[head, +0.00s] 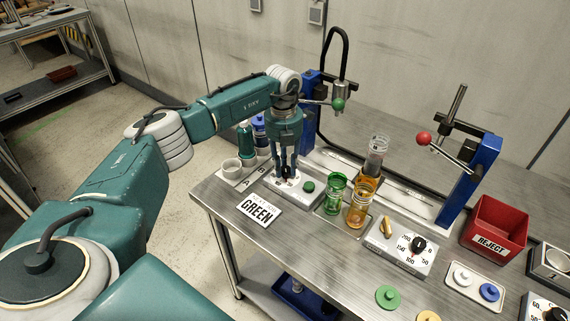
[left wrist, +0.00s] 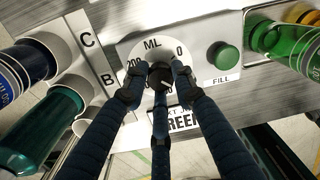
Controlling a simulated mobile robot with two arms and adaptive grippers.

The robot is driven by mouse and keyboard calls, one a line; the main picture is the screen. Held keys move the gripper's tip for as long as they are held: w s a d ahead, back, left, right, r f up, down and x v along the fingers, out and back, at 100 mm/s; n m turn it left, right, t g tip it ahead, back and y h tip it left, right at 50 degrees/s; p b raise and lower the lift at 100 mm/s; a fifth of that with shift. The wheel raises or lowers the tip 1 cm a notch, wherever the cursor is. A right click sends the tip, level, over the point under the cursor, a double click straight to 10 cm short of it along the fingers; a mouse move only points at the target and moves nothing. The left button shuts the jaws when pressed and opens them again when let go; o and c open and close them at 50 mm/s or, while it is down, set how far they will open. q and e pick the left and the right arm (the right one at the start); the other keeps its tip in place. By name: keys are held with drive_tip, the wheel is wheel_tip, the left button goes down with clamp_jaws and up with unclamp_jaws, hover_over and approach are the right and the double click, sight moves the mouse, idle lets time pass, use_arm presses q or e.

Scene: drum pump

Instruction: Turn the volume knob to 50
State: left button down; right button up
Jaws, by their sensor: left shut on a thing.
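The volume knob (left wrist: 160,76) is a black round knob on a white dial plate (left wrist: 192,32) marked ML, with 0 and 200 readable. Its other numbers are hidden by my fingers. A short white mark shows on the knob, pointing toward the lower right in the left wrist view, but the exact value cannot be told. My left gripper (left wrist: 159,82) points down over the dial with its fingers shut around the knob; it also shows in the head view (head: 287,174). My right gripper is not in view.
A green FILL button (left wrist: 224,57) sits beside the dial. Bottles (head: 245,138) stand behind on the left. A GREEN card (head: 258,210) lies in front. A second dial box (head: 402,250) and red REJECT bin (head: 497,222) are farther right.

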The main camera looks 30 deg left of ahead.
use_arm(q)
drive_tip(key=shift+w+r+n+p, duration=0.15)
drive_tip(key=shift+n, duration=0.55)
drive_tip(key=shift+w+r+n+p, duration=0.1)
drive_tip(key=shift+r+n+p, duration=0.05)
drive_tip(key=shift+n, duration=0.55)
drive_tip(key=shift+a+n, duration=0.1)
drive_tip(key=shift+n, duration=0.2)
drive_tip(key=c, duration=1.4)
unclamp_jaws()
drive_tip(key=shift+c, duration=0.2)
drive_tip(key=shift+o, duration=0.2)
drive_tip(key=shift+f, duration=0.15)
drive_tip(key=shift+s, duration=0.1)
drive_tip(key=shift+f, duration=0.1)
